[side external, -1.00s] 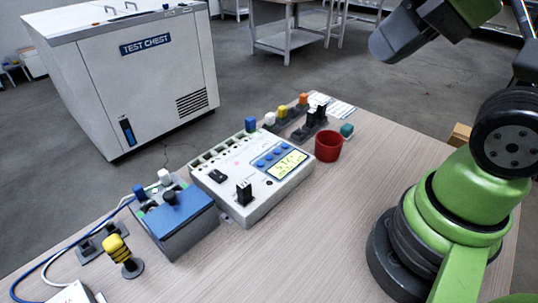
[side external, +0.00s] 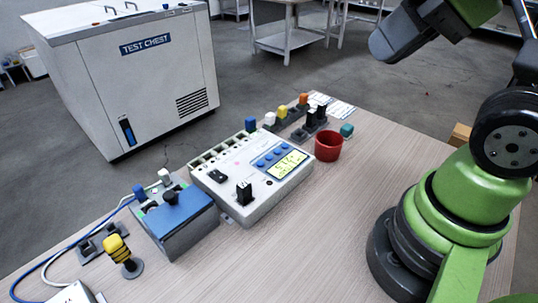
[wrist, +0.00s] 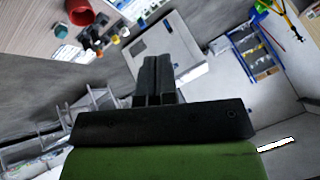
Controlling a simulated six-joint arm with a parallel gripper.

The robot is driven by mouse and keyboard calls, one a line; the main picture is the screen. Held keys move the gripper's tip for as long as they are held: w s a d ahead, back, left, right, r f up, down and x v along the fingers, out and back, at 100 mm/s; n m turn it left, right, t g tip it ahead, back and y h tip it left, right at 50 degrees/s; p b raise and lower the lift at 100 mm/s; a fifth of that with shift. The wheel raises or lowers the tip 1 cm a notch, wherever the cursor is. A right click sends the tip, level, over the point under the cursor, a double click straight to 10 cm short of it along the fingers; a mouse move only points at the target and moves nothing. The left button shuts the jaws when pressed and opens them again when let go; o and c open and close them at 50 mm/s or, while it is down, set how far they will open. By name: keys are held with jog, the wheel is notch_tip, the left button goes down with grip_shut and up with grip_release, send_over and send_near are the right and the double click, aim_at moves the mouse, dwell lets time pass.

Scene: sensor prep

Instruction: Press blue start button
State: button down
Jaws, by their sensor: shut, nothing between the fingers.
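In the side external view my arm's forward links are high at the upper right, and the fingers are out of frame.
A red cup (side external: 328,146) and a teal knob (side external: 347,130) stand right of the box. A blue-topped box (side external: 178,212) and a yellow-black button post (side external: 121,255) stand left. Behind the table is a white test chest (side external: 160,90). The table's front middle is clear.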

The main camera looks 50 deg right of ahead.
jog(key=m+y, duration=0.3)
jog(key=m, duration=3.1)
send_over(271, 155)
notch_tip(271, 155, down, 16)
jog(key=shift+r, duration=0.1)
jog(key=shift+f, duration=4.4)
jog(key=shift+f, duration=0.15)
